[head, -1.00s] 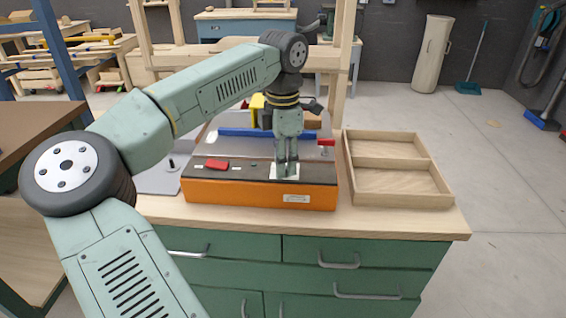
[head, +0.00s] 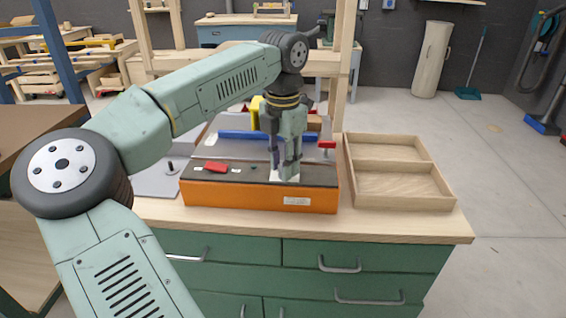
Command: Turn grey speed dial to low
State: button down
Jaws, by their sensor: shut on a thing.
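An orange machine (head: 245,196) with a dark top panel stands on the wooden bench top. My gripper (head: 286,176) points down onto a white label plate (head: 292,179) at the right part of that panel. Its fingers are shut on the grey speed dial, which they hide almost wholly. The dial's setting and the plate's markings cannot be read. A red switch (head: 215,167) lies on the left part of the panel.
A blue bar (head: 235,135) and a yellow part (head: 256,103) stand behind the panel. A small red part (head: 327,144) sits at the right. A two-compartment wooden tray (head: 405,203) lies right of the machine.

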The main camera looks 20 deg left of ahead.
jog(key=c, duration=1.2)
grip_release()
jog(key=shift+c, duration=0.2)
jog(key=shift+r, duration=0.1)
notch_tip(320, 180, up, 12)
